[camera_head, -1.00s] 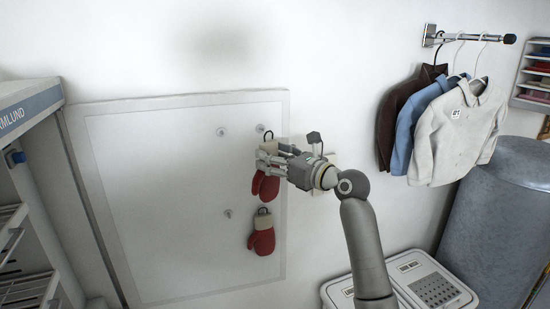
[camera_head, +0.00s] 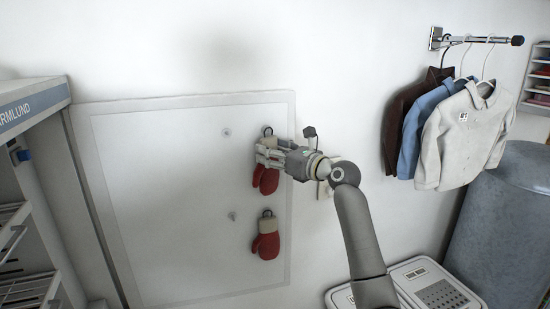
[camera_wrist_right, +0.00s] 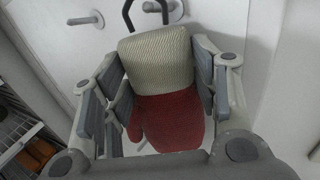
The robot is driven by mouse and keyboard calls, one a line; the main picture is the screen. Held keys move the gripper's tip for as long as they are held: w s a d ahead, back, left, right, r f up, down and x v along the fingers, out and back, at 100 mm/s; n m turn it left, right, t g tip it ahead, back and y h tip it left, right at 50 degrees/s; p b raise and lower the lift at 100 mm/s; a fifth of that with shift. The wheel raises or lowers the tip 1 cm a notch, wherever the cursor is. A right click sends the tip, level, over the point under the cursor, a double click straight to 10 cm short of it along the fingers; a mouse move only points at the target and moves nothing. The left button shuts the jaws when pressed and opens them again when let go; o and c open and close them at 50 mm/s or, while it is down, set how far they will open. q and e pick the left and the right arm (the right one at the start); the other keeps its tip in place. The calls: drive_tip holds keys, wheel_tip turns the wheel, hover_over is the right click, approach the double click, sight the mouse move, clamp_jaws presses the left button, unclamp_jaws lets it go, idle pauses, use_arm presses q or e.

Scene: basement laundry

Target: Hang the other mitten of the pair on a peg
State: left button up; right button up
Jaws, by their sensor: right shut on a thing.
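My right gripper (camera_head: 262,158) is shut on a red mitten (camera_head: 266,181) with a cream cuff, in front of the upper right part of the peg board. In the right wrist view the fingers (camera_wrist_right: 160,95) sit on both sides of this mitten (camera_wrist_right: 168,118). Its dark loop (camera_wrist_right: 128,14) stands up at the upper right peg (camera_wrist_right: 176,10); I cannot tell whether it is around the peg. The matching mitten (camera_head: 266,240) hangs below by its loop, its peg hidden. Two bare pegs show at the left, upper (camera_head: 227,132) and lower (camera_head: 232,215). My left gripper is out of view.
The pale peg board (camera_head: 165,190) is on the white wall. A shelf unit (camera_head: 30,110) stands at the left.

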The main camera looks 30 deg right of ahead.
drive_tip(key=shift+w+d+f+b, duration=0.1)
drive_tip(key=shift+w+d+b, duration=0.15)
drive_tip(key=shift+w, duration=0.5)
drive_tip(key=shift+w+d+f+p, duration=0.15)
drive_tip(key=shift+w+p, duration=0.2)
drive_tip(key=shift+p, duration=0.3)
drive_tip(key=shift+f, duration=0.25)
